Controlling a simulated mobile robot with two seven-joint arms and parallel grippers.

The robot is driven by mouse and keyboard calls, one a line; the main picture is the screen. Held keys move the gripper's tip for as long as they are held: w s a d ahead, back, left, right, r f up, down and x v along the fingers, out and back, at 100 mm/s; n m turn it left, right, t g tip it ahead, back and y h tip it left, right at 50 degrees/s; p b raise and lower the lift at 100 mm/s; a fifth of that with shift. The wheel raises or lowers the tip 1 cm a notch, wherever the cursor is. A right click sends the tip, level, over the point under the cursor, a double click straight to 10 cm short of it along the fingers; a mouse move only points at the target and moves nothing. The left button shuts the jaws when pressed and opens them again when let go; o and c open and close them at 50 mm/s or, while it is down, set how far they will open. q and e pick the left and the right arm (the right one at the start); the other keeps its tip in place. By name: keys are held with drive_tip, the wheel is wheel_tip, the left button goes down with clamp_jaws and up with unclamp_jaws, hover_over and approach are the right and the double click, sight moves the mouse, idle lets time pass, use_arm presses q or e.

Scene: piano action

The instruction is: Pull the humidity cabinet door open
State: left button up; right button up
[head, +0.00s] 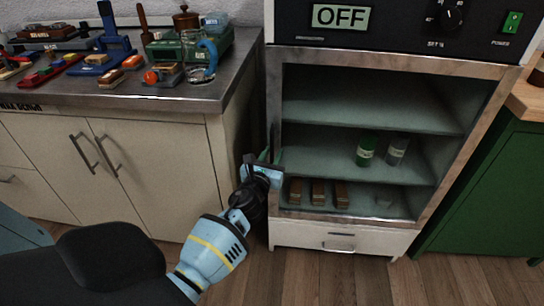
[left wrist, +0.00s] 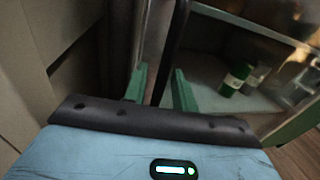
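The humidity cabinet (head: 341,235) stands right of centre in the head view. Its metal-framed door (head: 375,62) appears shut, with shelves showing behind it. A dark upright handle (head: 273,130) runs along the door's left side. My left gripper (head: 265,163) is at the lower part of this handle. In the left wrist view, the green fingertips (left wrist: 160,88) stand apart on either side of the dark handle bar (left wrist: 178,35). A gap seems to show beside the bar; firm contact cannot be made out. My right gripper is not in view.
Green and grey jars (head: 366,149) and several brown blocks (head: 318,192) stand on the cabinet shelves. A workbench (head: 120,88) with tools is at left, its lower doors (head: 165,165) close beside my left arm. A green cabinet (head: 480,190) stands at right. The wooden floor in front is clear.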

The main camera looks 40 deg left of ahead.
use_arm(q)
clamp_jaws()
drive_tip(key=shift+s+d, duration=0.1)
drive_tip(key=shift+s, duration=0.05)
